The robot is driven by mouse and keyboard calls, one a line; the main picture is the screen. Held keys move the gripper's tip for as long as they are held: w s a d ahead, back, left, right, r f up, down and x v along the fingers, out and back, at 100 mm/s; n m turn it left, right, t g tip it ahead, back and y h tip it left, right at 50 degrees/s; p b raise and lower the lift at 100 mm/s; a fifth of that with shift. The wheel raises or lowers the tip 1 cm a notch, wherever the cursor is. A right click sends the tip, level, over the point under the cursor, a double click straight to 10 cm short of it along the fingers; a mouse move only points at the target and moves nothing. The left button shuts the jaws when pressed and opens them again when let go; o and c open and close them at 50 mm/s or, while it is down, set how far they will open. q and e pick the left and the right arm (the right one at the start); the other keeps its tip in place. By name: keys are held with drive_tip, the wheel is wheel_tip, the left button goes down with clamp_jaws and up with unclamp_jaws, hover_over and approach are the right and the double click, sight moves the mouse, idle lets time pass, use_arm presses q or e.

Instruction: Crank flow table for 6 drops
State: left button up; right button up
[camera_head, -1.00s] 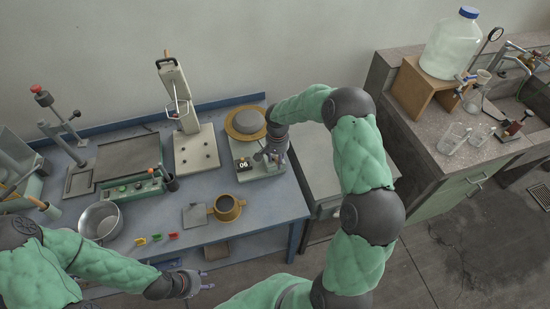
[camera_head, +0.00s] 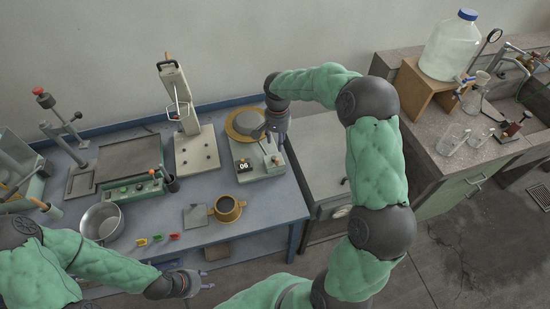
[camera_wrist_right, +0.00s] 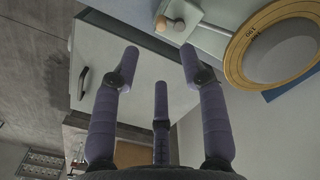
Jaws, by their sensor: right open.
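The flow table (camera_head: 259,173) stands at the bench's right end. Its round brass top (camera_head: 231,127) carries a low grey mound (camera_head: 250,122), and the counter (camera_head: 244,165) reads 06. The crank (camera_head: 275,159) is on the right of its base, with nothing holding it. In the right wrist view the crank's round knob (camera_wrist_right: 180,25) and the brass top (camera_wrist_right: 238,65) show at upper right. My right gripper (camera_head: 277,135) is open and empty, beside the brass top and apart from the crank; its spread fingers fill the wrist view (camera_wrist_right: 160,58). My left gripper (camera_head: 208,280) is open and empty at the bench's front edge.
A brass mould (camera_head: 228,208), a metal bowl (camera_head: 101,222) and small coloured scoops (camera_head: 158,238) lie on the blue bench. A tall lever press (camera_head: 195,150) stands left of the flow table. A grey cabinet (camera_head: 318,155) stands right of the bench.

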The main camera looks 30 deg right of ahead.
wheel_tip(320, 180, up, 6)
drive_tip(key=p, duration=0.3)
drive_tip(key=shift+f, duration=0.25)
idle(0.4)
